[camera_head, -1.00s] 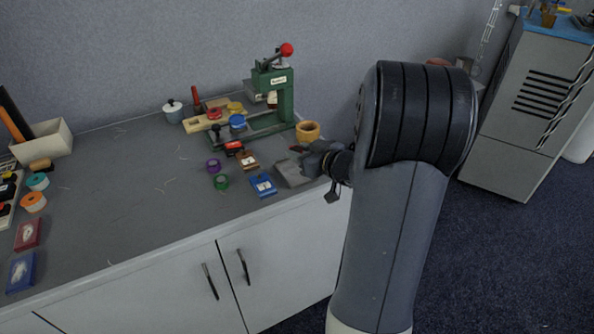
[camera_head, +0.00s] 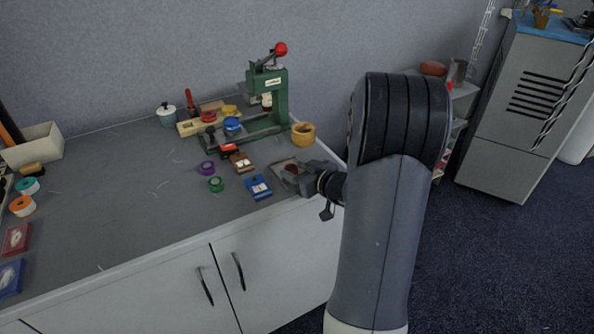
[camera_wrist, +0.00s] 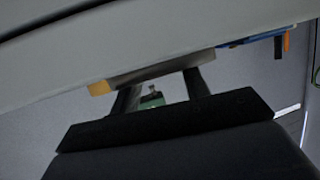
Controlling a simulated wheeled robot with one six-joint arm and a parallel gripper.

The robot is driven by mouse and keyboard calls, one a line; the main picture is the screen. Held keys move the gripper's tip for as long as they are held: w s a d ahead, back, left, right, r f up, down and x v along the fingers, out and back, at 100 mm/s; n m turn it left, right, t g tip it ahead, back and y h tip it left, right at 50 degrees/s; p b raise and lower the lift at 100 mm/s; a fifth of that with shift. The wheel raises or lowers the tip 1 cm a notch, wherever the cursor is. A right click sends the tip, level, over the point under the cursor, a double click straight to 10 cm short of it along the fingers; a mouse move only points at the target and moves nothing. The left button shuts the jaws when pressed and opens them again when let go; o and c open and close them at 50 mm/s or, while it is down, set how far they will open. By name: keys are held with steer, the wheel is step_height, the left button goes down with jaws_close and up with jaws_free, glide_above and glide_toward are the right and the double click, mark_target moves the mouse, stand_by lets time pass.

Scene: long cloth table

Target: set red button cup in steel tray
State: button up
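The steel tray (camera_head: 279,164) is a shallow grey tray near the table's front right edge in the head view. A small dark red round thing, which looks like the red button cup (camera_head: 291,169), shows within the tray's outline. My gripper (camera_head: 308,177) is low at the tray's right side, close to the cup; the arm comes in from the right. In the wrist view my gripper's two dark fingers (camera_wrist: 158,88) stand apart, with the background showing between them and no cup visible there. A pale grey bar, perhaps the tray wall (camera_wrist: 160,68), crosses their tips.
A blue box (camera_head: 258,188), a brown box (camera_head: 241,162), a green ring-like cup (camera_head: 216,184) and a purple one (camera_head: 207,168) lie left of the tray. Behind stand a tan ring (camera_head: 303,134) and a green press (camera_head: 279,105). The table's left-middle is mostly clear.

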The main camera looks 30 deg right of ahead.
steer(key=shift+s+d+r, duration=0.1)
steer(key=shift+s+r, duration=0.1)
steer(key=shift+r, duration=0.05)
steer(key=p+v, duration=0.2)
steer(key=v, duration=0.9)
steer(key=shift+s, duration=0.3)
steer(key=shift+o, duration=0.2)
stand_by(1.6)
